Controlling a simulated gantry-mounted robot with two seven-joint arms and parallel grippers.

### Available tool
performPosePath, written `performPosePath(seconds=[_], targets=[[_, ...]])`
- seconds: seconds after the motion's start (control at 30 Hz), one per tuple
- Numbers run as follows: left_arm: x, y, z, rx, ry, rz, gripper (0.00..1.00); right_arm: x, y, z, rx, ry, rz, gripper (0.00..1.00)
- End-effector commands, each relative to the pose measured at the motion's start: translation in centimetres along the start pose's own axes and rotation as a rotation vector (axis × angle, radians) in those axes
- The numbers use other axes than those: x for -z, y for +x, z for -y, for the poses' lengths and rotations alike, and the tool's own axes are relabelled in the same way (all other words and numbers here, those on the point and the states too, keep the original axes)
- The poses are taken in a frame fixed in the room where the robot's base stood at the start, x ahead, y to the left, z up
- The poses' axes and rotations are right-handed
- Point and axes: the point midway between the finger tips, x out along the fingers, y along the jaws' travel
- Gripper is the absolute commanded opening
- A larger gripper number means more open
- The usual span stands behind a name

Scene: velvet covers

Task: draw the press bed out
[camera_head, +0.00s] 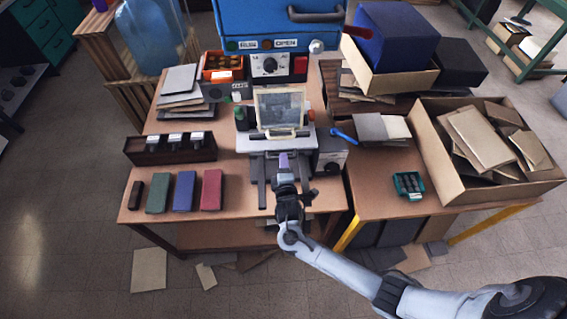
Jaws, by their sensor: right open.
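The press is a blue-topped machine (275,20) at the back of the wooden table, with a dial and red and green buttons below its top. Two dark rails run toward me. My right gripper (286,178) is open and points away from me at the bed's front edge, close to the handle. A small purple piece shows at its tip; I cannot tell whether they touch. My left gripper is not in view.
Green, blue and red covers (184,191) lie at the table's front left. A dark rack (171,149) stands behind them. A grey control box (331,155) sits right of the bed. A carton of boards (447,165) and a teal tray (408,185) are on the right table.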

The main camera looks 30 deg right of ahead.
Motion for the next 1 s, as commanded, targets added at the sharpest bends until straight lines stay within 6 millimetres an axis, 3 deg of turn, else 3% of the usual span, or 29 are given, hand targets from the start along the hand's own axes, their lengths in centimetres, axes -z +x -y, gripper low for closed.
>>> performPosePath(seconds=[0.2, 0.5, 0.77, 1.0], targets=[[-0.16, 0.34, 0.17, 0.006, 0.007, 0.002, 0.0, -0.03, 1.37, 0.04, 0.001, 0.0, 0.001, 0.4], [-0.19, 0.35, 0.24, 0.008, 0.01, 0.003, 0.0, -0.04, 1.5, 0.03, 0.001, 0.0, 0.0, 0.4], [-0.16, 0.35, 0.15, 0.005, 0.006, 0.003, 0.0, -0.04, 1.48, 0.03, 0.001, 0.0, 0.0, 0.02], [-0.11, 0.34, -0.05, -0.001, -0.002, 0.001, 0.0, -0.04, 1.47, 0.03, 0.001, 0.0, 0.0, 0.0]])
